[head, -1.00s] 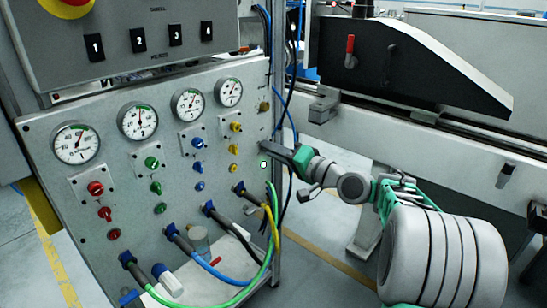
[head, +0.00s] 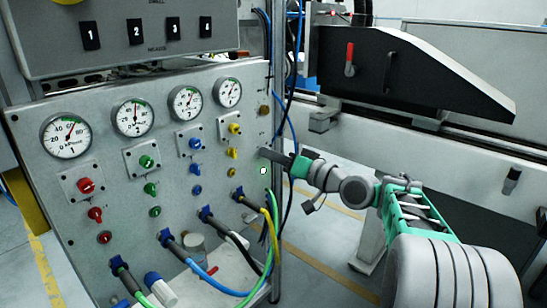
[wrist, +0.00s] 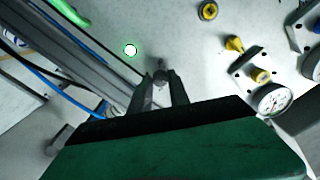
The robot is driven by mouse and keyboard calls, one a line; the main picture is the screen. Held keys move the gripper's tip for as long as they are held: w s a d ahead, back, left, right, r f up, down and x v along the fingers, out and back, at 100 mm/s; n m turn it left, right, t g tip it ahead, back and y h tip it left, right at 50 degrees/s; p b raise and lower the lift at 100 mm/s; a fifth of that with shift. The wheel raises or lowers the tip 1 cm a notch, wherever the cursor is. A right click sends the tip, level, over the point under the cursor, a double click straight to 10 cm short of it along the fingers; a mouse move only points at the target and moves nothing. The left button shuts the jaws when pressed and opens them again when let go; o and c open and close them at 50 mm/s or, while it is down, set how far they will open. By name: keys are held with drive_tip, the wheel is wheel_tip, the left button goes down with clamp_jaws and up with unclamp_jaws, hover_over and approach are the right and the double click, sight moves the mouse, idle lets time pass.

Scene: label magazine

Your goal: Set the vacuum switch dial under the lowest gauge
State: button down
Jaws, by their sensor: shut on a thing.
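Four-column panel (head: 45,175) faces me with a row of round gauges: far-left gauge (head: 66,136), second gauge (head: 133,117), third gauge (head: 185,103) and far-right gauge (head: 228,93). Their needles point roughly up or up-right; the readings are too small to compare surely. Below them sit red (head: 86,185), green (head: 146,161), blue (head: 195,143) and yellow (head: 234,128) knobs, with matching lever dials underneath. My gripper (head: 264,153) is at the panel's right edge. In the wrist view its fingers are shut on a small grey knob (wrist: 160,74), mostly hidden.
A lit white button (head: 263,170) with a green ring is just below my gripper. A brass knob (head: 264,110) is above it. Colored hoses (head: 270,228) hang from the panel's lower ports. A dark machine cover (head: 420,85) stands behind on the right.

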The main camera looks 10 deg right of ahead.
drive_tip(key=shift+r, duration=0.1)
drive_tip(key=c, duration=1.2)
unclamp_jaws()
drive_tip(key=shift+c, duration=0.2)
drive_tip(key=shift+d, duration=0.1)
drive_tip(key=p+v, duration=0.2)
drive_tip(key=v, duration=0.5)
drive_tip(key=shift+s+d, duration=0.2)
drive_tip(key=shift+s, duration=0.05)
